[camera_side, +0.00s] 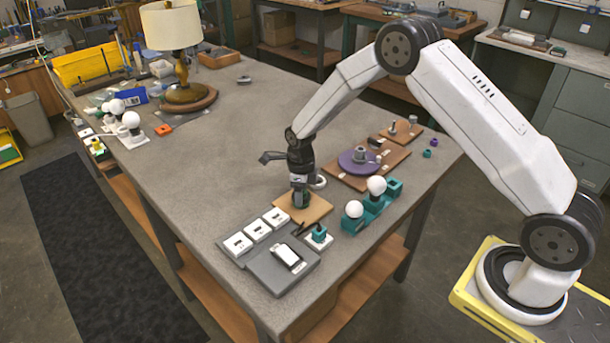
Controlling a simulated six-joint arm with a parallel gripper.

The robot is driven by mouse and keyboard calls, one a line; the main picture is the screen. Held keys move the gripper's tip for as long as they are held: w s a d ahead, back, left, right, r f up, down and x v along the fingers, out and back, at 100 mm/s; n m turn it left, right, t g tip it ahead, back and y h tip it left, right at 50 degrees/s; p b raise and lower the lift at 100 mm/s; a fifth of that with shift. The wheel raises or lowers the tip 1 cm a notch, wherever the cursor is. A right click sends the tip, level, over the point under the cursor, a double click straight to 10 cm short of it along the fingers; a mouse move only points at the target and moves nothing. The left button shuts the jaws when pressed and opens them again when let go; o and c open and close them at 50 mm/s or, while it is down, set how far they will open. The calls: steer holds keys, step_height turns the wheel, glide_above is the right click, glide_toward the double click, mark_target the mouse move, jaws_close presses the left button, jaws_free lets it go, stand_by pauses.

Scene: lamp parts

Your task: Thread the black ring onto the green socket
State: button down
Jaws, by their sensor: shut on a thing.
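The green socket (302,201) stands on a small wooden board (313,214) near the middle of the table, and only a dark green part of it shows. My gripper (299,188) points down directly over it, with its fingertips at the socket's top. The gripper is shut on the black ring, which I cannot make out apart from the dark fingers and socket. I cannot tell whether the ring is around the socket or just above it.
In front are a grey tray with white switches (255,230) and a teal socket on a white base (319,236). To the right are teal holders with white bulbs (369,204). Behind lies a board with a purple disc (358,163). The table's left middle is clear.

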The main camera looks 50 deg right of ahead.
steer(key=shift+s+f+m, duration=0.1)
steer(key=shift+f+m, duration=0.15)
steer(key=shift+m, duration=0.05)
steer(key=shift+m, duration=1.1)
steer(key=shift+m, duration=0.3)
steer(key=shift+d+m, duration=0.1)
steer(key=shift+m, duration=1.1)
steer(key=shift+c, duration=0.5)
jaws_free()
